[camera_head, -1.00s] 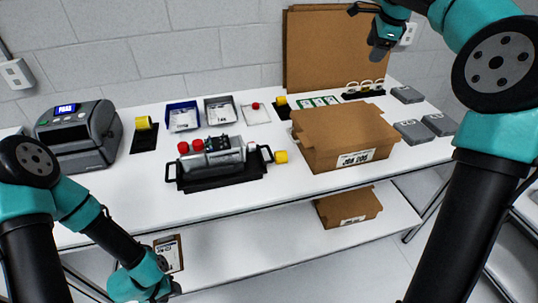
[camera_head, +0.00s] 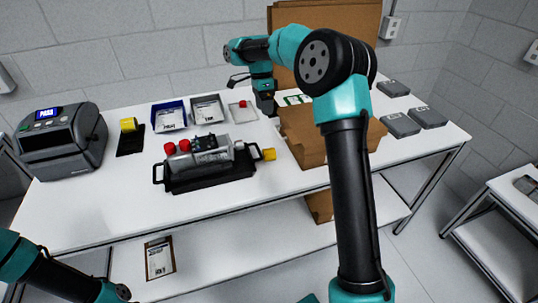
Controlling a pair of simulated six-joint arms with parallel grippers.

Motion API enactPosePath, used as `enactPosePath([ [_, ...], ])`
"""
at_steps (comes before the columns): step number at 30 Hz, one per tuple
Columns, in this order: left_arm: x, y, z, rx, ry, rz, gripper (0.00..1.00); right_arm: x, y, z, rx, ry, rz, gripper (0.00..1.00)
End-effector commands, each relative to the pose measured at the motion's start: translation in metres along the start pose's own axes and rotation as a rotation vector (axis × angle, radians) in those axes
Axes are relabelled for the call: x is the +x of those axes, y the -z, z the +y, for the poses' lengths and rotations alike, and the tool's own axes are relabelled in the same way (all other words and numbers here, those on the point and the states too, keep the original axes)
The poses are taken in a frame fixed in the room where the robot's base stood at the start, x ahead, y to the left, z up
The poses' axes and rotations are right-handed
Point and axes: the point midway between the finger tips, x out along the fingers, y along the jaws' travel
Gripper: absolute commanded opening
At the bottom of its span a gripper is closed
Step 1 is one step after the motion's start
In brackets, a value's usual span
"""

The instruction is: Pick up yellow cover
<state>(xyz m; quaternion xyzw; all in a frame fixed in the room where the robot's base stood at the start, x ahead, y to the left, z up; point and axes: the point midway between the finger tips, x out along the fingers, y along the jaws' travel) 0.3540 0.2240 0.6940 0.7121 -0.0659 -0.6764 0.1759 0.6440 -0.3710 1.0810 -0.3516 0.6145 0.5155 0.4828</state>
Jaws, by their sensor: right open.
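A yellow cover (camera_head: 129,124) sits on a black pad beside the printer. A second yellow piece (camera_head: 269,154) sits at the right end of the servo encoder unit (camera_head: 208,160), which has red caps and black handles. My right gripper (camera_head: 267,109) hangs pointing down over the back of the table, left of the cardboard box. It is open, with nothing seen in it. It hides the spot where another yellow piece on a black pad stood. My left arm shows at the bottom left, but its gripper is out of the picture.
A cardboard box (camera_head: 303,138) stands right of centre, partly behind my right arm. Blue (camera_head: 169,117) and grey (camera_head: 209,110) bins and a white tray (camera_head: 243,113) with a red part line the back. Grey boxes (camera_head: 400,124) lie at right. The table's front strip is clear.

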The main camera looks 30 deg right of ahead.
Motion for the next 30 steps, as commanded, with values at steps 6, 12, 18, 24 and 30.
enactPosePath([
  [6,0.000,0.000,0.000,0.000,0.000,0.000,0.43,0.024,0.001,0.001,0.000,-0.002,0.001,0.64],
  [12,0.000,0.000,0.000,0.000,0.000,0.000,0.43,0.059,0.001,0.000,0.000,-0.003,0.001,0.64],
  [18,0.000,0.000,0.000,0.000,0.000,0.000,0.43,0.093,0.001,0.000,0.000,-0.003,0.000,0.64],
  [24,0.000,0.000,0.000,0.000,0.000,0.000,0.43,0.117,0.001,0.000,0.000,-0.001,0.000,0.64],
  [30,0.000,0.000,0.000,0.000,0.000,0.000,0.43,0.120,0.001,0.000,0.000,0.002,0.000,0.64],
])
